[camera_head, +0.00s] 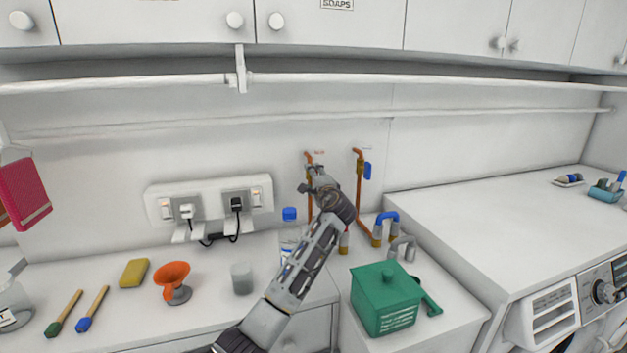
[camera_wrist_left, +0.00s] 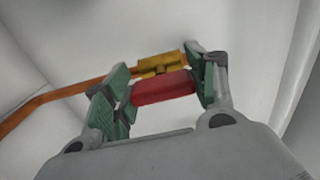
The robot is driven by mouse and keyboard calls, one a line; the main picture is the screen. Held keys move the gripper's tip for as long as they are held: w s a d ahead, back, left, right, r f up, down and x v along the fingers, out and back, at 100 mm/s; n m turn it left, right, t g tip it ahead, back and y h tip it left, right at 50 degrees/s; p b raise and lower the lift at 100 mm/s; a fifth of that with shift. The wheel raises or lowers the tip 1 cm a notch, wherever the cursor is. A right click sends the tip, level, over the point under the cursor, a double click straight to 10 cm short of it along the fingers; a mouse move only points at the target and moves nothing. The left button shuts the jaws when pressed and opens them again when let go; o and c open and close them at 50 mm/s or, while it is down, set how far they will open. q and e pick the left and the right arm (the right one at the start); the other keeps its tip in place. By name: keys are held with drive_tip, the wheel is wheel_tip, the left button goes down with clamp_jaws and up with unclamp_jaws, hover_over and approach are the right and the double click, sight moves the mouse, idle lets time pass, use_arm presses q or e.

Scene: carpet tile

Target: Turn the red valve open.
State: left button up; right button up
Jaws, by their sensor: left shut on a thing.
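The red valve handle (camera_wrist_left: 165,88) is a short red bar below a brass valve body (camera_wrist_left: 158,64) in the left wrist view. The green-padded fingers of my left gripper (camera_wrist_left: 160,90) are on either side of the handle and shut on it. In the head view my left gripper (camera_head: 318,180) is raised to the left copper pipe (camera_head: 309,198) on the back wall. It hides the red handle there. My right gripper is not in view.
A second copper pipe with a blue valve handle (camera_head: 368,171) stands just right of my gripper. A socket panel (camera_head: 209,203) is at left.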

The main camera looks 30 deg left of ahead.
use_arm(q)
drive_tip(key=o, duration=1)
drive_tip(key=shift+v, duration=6.05)
drive_tip(key=shift+f, duration=0.15)
